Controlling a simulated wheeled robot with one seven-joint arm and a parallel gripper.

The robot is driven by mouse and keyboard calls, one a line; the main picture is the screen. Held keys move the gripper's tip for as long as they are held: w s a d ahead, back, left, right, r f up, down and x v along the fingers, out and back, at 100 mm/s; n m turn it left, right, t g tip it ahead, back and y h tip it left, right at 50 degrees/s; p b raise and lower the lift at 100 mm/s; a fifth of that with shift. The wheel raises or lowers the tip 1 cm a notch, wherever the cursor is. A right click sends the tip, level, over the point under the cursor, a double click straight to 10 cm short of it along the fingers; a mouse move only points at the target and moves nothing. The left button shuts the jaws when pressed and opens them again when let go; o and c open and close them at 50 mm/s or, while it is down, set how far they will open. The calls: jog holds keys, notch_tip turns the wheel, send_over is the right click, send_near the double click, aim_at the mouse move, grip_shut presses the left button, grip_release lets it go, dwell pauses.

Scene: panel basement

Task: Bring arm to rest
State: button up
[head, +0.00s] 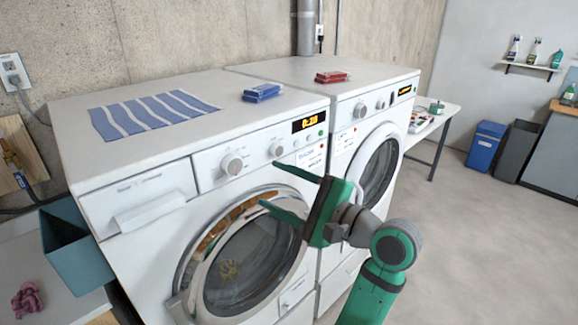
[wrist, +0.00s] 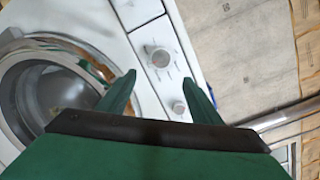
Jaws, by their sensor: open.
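My gripper (head: 280,190) is at the end of my green and grey arm, raised in front of the near washing machine (head: 140,190). Its two green fingers are spread apart and point left, with nothing between them. The round door shows at the left there. I cannot tell how far the fingertips are from the machine.
A second washer (head: 375,165) stands to the right. A striped cloth (head: 150,113), a blue box (head: 262,92) and a red box (head: 331,77) lie on top. A teal bin (head: 78,262) stands at left. The floor (head: 480,230) at right is open, before blue (head: 486,146) and dark bins (head: 516,151).

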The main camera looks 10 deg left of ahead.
jog(key=s+d+f+m+t+h, duration=0.1)
jog(key=d+f+t+h, duration=0.25)
jog(key=f, duration=1.05)
jog(key=s+d+f+m+t+h, duration=0.15)
jog(key=f+h, duration=0.35)
jog(key=f, duration=1)
jog(key=s+d+f+n+t+h, duration=0.1)
jog(key=s+d+f+n+h, duration=0.35)
jog(key=s+f, duration=0.7)
jog(key=s+r+n+h, duration=0.2)
jog(key=s+n, duration=0.8)
jog(key=s, duration=1.6)
jog(key=shift+s+n+h, duration=0.25)
jog(key=shift+n+h, duration=0.05)
jog(key=shift+n, duration=0.1)
jog(key=shift+d, duration=0.15)
